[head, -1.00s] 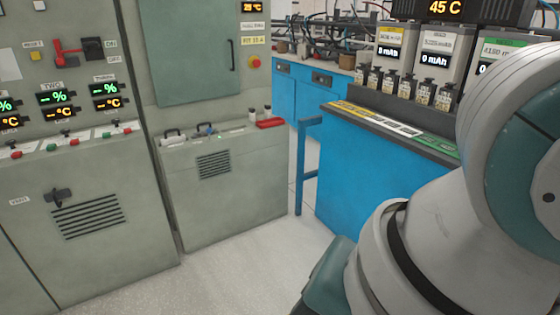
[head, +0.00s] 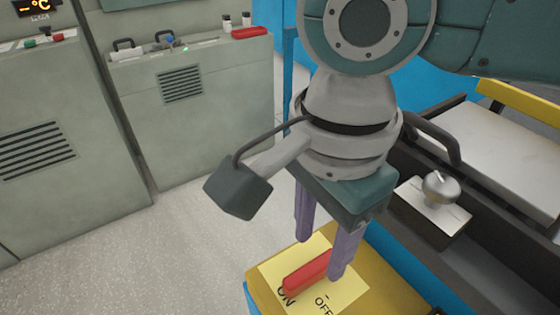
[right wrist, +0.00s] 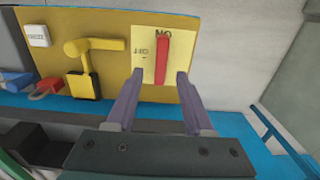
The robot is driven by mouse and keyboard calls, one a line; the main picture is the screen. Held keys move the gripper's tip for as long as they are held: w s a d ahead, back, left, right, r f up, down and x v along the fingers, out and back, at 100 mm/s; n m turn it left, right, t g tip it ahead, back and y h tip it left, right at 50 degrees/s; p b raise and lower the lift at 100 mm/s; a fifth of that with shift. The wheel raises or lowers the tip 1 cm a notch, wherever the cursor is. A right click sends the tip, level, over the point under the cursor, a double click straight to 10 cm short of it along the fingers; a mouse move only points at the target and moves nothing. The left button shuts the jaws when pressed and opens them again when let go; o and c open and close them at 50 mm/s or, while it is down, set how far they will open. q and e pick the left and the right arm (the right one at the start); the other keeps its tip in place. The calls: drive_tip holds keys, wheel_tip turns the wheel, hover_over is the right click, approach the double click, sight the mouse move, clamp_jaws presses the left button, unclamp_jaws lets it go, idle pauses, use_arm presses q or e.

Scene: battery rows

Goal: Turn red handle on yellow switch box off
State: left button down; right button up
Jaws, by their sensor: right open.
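The yellow switch box (head: 400,290) is at the bottom of the head view, with a pale label plate marked ON and OFF. The red handle (head: 306,272) lies on this plate, one end at the ON mark. OFF is printed to one side. My right gripper (head: 320,259) is open above the box, its purple fingers pointing down. In the right wrist view the red handle (right wrist: 161,55) shows between and beyond the two fingertips (right wrist: 160,74); I cannot tell whether they touch it. My left gripper is not in view.
The wrist view also shows a yellow lever (right wrist: 95,46), a white button (right wrist: 37,36) and a red padlock (right wrist: 48,87) beside the handle. A silver knob (head: 440,187) stands on the bench to the right. Grey cabinets (head: 200,120) stand at the left, with open floor (head: 170,250) before them.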

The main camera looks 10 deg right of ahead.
sight(315, 266)
wheel_tip(315, 266, down, 4)
drive_tip(key=shift+f+b, duration=0.1)
drive_tip(key=shift+b, duration=0.4)
clamp_jaws()
idle(0.3)
